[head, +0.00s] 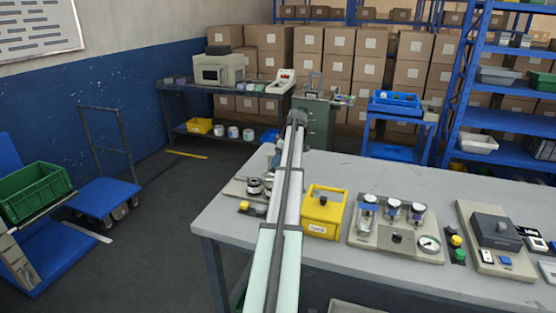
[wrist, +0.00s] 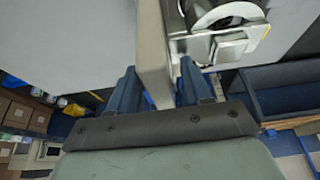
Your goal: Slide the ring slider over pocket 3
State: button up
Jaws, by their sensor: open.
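My gripper (wrist: 158,68) shows in the wrist view with its two blue fingers apart, one on each side of a beige bar or plate edge (wrist: 152,45). I cannot tell whether they touch it. A metal block (wrist: 230,46) and a round metal part (wrist: 225,14) sit just right of the fingers. In the head view a beige-based fixture (head: 236,188) with round metal parts (head: 254,186) stands at the table's left end, partly behind my arm. I cannot make out which part is the ring slider, nor pocket 3.
On the grey table (head: 340,173), a yellow box (head: 322,214) stands right of my arm. Beyond it are a panel with gauges and knobs (head: 397,235) and a dark-topped device (head: 494,230). The table's back strip is clear.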

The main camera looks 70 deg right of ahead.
jog(key=shift+c, duration=0.5)
grip_shut()
